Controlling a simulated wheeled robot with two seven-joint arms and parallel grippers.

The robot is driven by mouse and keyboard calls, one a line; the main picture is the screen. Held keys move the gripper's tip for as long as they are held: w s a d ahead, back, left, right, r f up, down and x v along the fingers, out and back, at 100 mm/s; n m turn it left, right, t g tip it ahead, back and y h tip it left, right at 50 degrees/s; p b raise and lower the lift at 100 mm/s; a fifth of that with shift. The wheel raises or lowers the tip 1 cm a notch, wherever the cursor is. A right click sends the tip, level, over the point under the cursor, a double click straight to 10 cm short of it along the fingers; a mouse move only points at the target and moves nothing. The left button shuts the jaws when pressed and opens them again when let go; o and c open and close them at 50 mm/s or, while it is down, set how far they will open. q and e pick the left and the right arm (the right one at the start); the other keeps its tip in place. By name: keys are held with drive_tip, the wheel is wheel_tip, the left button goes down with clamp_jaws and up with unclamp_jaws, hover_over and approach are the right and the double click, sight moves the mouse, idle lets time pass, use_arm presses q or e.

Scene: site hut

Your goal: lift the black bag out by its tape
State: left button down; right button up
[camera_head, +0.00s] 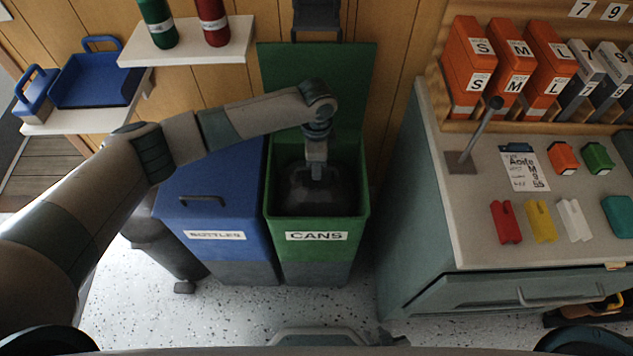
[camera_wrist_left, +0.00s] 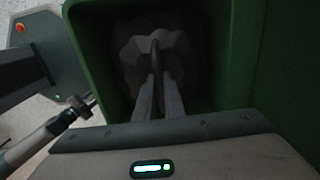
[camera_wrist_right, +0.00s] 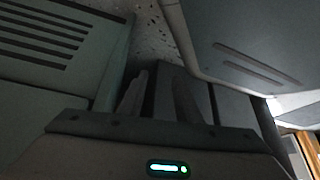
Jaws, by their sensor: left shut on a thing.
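The black bag (camera_head: 325,196) sits inside the green bin marked CANS (camera_head: 317,237), whose lid stands open behind it. My left arm reaches in over the blue bin, and my left gripper (camera_head: 316,175) points down at the top of the bag. In the left wrist view, the bag (camera_wrist_left: 135,65) looks dark and gathered. The left fingers (camera_wrist_left: 157,85) are shut on its upright tape (camera_wrist_left: 155,58), a thin strip between them. My right gripper (camera_wrist_right: 160,95) shows only in its own wrist view, with fingers apart and nothing seen between them.
A blue bin marked BOTTLES (camera_head: 212,200) stands closed against the green bin's left side. A workbench (camera_head: 480,235) with a lever and small coloured parts is to the right. A white shelf (camera_head: 190,45) with two bottles hangs above left. Speckled floor (camera_head: 215,318) lies in front.

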use_arm(q)
drive_tip(key=shift+r+p, duration=0.4)
drive_tip(key=shift+r, duration=0.1)
use_arm(e)
drive_tip(key=shift+s+d+f+g, duration=0.15)
drive_tip(key=shift+s+d+f, duration=0.05)
drive_tip(key=shift+s, duration=0.3)
drive_tip(key=shift+s+d+f+g, duration=0.15)
drive_tip(key=shift+s+d+g, duration=0.1)
drive_tip(key=shift+s, duration=0.3)
drive_tip(key=shift+s+d+f+g, duration=0.1)
drive_tip(key=shift+s+d+f, duration=0.1)
drive_tip(key=shift+s, duration=0.3)
drive_tip(key=shift+w+r, duration=0.1)
drive_tip(key=shift+w, duration=0.05)
use_arm(q)
drive_tip(key=shift+r, duration=0.2)
